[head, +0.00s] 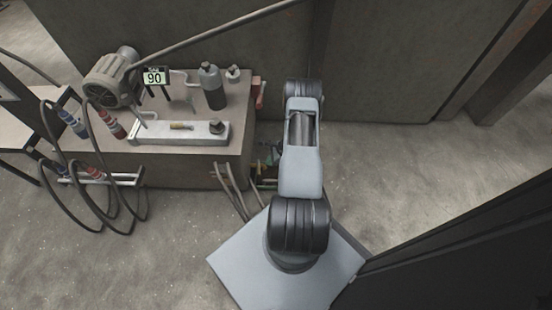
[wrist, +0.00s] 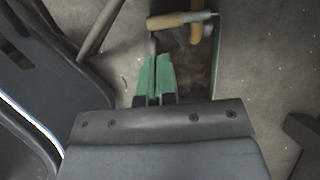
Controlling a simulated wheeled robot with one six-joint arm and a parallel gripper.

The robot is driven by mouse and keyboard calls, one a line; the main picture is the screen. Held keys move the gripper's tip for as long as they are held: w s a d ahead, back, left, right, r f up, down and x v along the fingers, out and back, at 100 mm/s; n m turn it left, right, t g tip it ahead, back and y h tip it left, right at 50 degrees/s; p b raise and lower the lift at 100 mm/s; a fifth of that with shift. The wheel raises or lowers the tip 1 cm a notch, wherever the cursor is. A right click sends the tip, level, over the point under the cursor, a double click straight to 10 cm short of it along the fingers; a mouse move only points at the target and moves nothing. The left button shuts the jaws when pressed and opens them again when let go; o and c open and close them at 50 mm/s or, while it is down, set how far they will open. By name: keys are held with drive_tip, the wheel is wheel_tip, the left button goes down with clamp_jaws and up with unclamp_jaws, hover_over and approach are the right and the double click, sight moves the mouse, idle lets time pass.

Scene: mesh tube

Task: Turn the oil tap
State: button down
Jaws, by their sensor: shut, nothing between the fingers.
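In the wrist view a tan, rod-like handle (wrist: 180,19) with a short yellowish piece lies just ahead of the fingertips; it looks like the oil tap, but I cannot be sure. My gripper (wrist: 153,60) has green fingers. They are shut, with nothing between them, and point toward the left part of the handle. They appear apart from it, though a dark thin part close to the tips makes contact hard to judge. In the head view my arm hides most of this low spot beside the bench, and the tap cannot be made out there.
A brown box-like recess with a green edge (wrist: 217,60) lies below the handle. The bench (head: 190,165) carries a motor (head: 110,78), a display (head: 154,77) and a dark bottle (head: 212,88). Hoses (head: 88,200) hang at left. Pipes (head: 232,190) lean beside the bench. Floor at right is clear.

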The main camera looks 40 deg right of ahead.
sight(258, 169)
drive_tip(key=b+x, duration=0.2)
drive_tip(key=x, duration=0.5)
drive_tip(key=shift+f+b, duration=0.2)
drive_tip(key=shift+b, duration=0.15)
drive_tip(key=shift+w+a, duration=0.15)
